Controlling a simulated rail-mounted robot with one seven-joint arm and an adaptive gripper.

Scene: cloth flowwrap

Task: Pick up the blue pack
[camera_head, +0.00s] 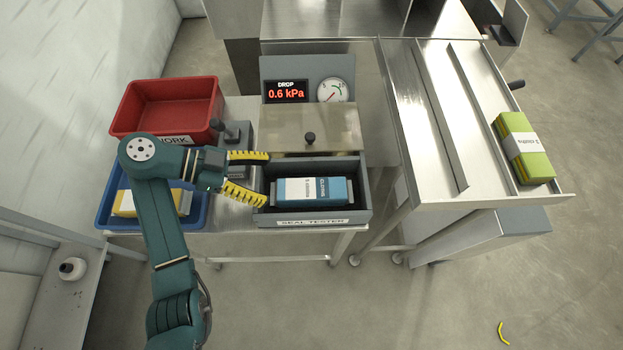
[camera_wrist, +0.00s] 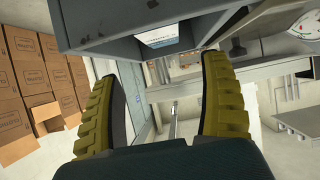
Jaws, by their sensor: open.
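The blue pack (camera_head: 312,191) lies in the open grey tray of the seal tester (camera_head: 364,205), with a white label band across it. In the wrist view a small part of a pale blue and white pack (camera_wrist: 158,37) shows inside the grey tray (camera_wrist: 110,47). My gripper (camera_head: 266,176) is open and empty at the left side of the tester, its yellow ribbed fingers pointing right toward the tray's left wall. It also shows in the wrist view (camera_wrist: 165,95), fingers wide apart with nothing between them. I cannot tell whether a finger touches the tray wall.
A red bin (camera_head: 165,92) and a blue bin (camera_head: 103,212) holding a yellow pack (camera_head: 127,203) stand left. The tester's raised lid (camera_head: 310,128) and gauge (camera_head: 332,90) are behind the tray. A green pack (camera_head: 523,147) lies on the metal chute (camera_head: 410,110) at right.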

